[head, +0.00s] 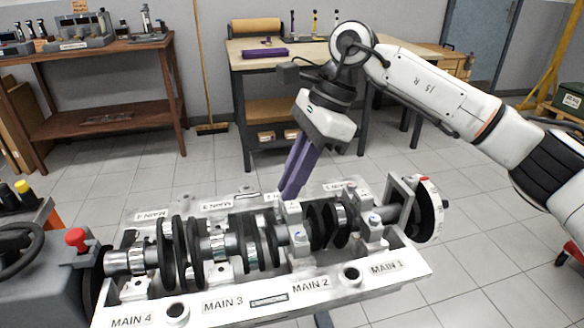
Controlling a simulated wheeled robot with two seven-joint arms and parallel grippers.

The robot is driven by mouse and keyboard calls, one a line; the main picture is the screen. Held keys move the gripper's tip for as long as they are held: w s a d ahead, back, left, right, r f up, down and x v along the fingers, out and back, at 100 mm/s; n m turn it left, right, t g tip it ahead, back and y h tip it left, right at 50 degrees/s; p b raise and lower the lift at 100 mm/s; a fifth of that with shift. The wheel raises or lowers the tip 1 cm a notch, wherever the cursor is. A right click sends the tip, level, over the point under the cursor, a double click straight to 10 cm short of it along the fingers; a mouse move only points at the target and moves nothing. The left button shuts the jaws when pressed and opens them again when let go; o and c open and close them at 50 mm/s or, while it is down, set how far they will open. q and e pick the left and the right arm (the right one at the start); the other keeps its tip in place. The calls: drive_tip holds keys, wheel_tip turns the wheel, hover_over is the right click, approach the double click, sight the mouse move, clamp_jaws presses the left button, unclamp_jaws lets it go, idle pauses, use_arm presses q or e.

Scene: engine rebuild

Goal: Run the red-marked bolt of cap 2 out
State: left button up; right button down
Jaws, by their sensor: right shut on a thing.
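The engine block (350,277) lies across the front with the crankshaft (216,243) in it. Its near rail is labelled MAIN 4 to MAIN 1 from left to right. Cap 2 (298,240) stands over the shaft in line with the MAIN 2 label, with a blue-marked bolt (298,231) at its near end. My right gripper (287,190) reaches down from above, purple fingers shut at the far end of cap 2. The bolt between the fingertips is hidden, and no red mark shows there. My left gripper is out of view.
Cap 1 (374,230) stands to the right of cap 2 with its own bolt. A grey machine with a red knob (76,238) is at the left end, and a round flange (430,210) at the right. Benches stand behind, across open tiled floor.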

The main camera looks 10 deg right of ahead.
drive_tip(key=n+g+p, duration=0.1)
drive_tip(key=n+p, duration=0.1)
drive_tip(key=n, duration=0.1)
drive_tip(key=shift+f, duration=0.15)
drive_tip(key=n+g+p, duration=0.1)
drive_tip(key=n, duration=0.1)
drive_tip(key=shift+w+a+n+h, duration=0.1)
drive_tip(key=shift+n+h, duration=0.2)
drive_tip(key=shift+h, duration=0.1)
drive_tip(key=shift+n+g+p, duration=0.3)
drive_tip(key=shift+n+p, duration=0.1)
drive_tip(key=shift+w+f+n, duration=0.1)
drive_tip(key=shift+n, duration=0.6)
drive_tip(key=shift+n+g+h+p, duration=0.3)
drive_tip(key=shift+n+h+p, duration=0.1)
drive_tip(key=shift+n+p, duration=0.15)
drive_tip(key=shift+w+f+n, duration=0.1)
drive_tip(key=shift+n, duration=0.25)
